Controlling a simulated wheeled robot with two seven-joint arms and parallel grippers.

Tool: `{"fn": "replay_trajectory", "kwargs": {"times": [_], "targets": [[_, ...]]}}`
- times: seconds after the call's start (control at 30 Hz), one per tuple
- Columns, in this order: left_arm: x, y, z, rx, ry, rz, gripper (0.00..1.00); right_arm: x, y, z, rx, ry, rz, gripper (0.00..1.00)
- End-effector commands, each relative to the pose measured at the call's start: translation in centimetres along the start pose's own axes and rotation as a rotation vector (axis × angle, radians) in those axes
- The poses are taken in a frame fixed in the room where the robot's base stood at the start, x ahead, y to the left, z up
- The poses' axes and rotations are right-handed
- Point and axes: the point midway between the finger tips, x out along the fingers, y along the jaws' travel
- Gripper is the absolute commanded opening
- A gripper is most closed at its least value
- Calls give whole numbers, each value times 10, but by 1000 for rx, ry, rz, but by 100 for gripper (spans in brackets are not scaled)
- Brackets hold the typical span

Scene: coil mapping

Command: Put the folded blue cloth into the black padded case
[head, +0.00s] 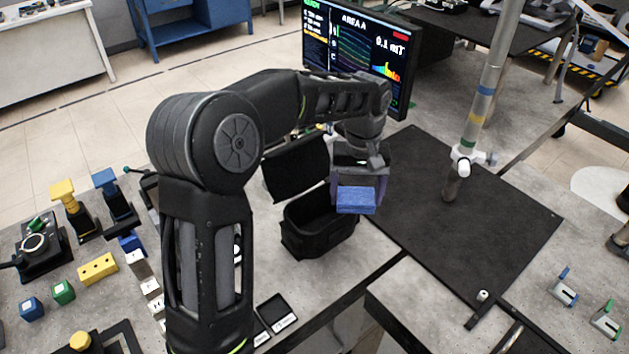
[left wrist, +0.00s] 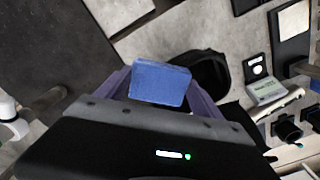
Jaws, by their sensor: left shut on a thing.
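The folded blue cloth (head: 356,200) is held between the fingers of my left gripper (head: 358,190). It also shows in the left wrist view (left wrist: 160,83), between the two purple-grey fingers (left wrist: 158,90). The black padded case (head: 318,232) stands open on the table with its lid (head: 296,166) raised at the back. The cloth is above and at the right side of the case opening, apart from it as far as I can tell. In the left wrist view the case (left wrist: 208,72) is just right of the cloth, partly hidden. My right gripper is not in view.
A black mat (head: 480,220) with an upright pole (head: 478,100) lies right of the case. A monitor (head: 360,50) stands behind. Several coloured blocks, including a yellow one (head: 97,270), and small fixtures are at the left. A small black tray (head: 275,312) is near the front edge.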

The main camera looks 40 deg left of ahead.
Motion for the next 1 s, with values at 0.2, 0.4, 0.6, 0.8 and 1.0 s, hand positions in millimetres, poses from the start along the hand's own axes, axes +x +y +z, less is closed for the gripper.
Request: {"fn": "replay_trajectory", "kwargs": {"times": [0.2, 0.4, 0.6, 0.8, 1.0], "targets": [[-3, -75, -24, -562, 3, -1, 38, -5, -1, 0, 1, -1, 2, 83], [-2, -95, -28, -724, 5, -2, 38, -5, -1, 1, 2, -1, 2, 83], [-2, -94, -27, -721, 5, -2, 38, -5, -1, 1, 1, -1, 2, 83], [1, -94, -27, -719, 5, -2, 38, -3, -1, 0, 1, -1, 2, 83], [11, -94, -27, -718, 5, -3, 38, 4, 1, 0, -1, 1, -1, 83]]}}
